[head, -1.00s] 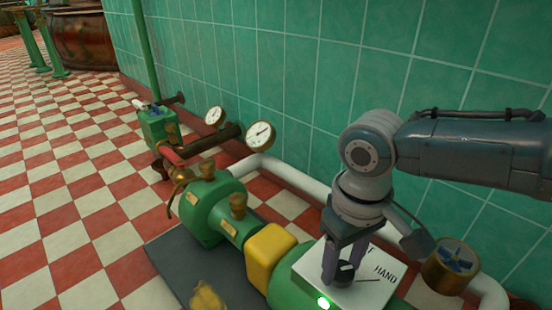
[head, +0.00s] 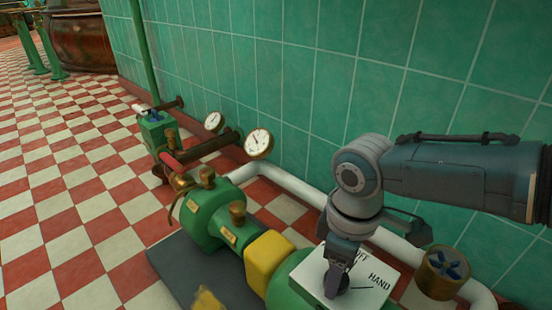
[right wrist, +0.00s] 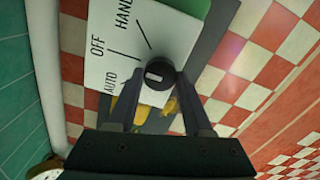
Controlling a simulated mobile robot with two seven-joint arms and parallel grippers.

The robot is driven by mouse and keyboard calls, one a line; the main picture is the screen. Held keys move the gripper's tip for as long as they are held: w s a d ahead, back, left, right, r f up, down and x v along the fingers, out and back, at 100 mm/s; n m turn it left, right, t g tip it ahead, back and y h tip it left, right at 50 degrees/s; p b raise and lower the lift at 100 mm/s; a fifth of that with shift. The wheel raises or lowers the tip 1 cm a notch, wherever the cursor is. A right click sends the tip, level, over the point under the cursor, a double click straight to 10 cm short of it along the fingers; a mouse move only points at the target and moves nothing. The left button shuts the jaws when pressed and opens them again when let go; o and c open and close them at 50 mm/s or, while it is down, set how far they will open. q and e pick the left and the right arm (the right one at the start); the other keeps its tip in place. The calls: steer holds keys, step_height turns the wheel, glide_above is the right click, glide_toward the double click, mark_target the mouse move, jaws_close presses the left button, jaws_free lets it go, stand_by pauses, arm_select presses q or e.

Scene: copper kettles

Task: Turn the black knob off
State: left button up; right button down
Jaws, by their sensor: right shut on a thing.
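A white switch plate (head: 372,300) marked OFF and HAND sits on top of the green machine. In the right wrist view the plate (right wrist: 108,76) also shows AUTO. The black knob (right wrist: 157,76) stands on the plate and has a short pale mark, which lies toward the OFF and AUTO side. My right gripper (head: 338,284) reaches down onto the plate. In the right wrist view its fingers (right wrist: 159,82) are on both sides of the knob, shut on it. In the head view the fingers hide much of the knob. My left gripper is not in view.
A yellow block (head: 266,258) and a green pump body (head: 215,212) stand left of the plate. A brass valve with blue spokes (head: 443,272) is close on the right. A white pipe (head: 290,183) and green tiled wall (head: 290,85) run behind. Two gauges stand farther back.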

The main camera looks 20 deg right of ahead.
stand_by(0.4)
steer(key=shift+c, duration=1.5)
jaws_free()
step_height(320, 180, up, 10)
steer(key=p, duration=0.8)
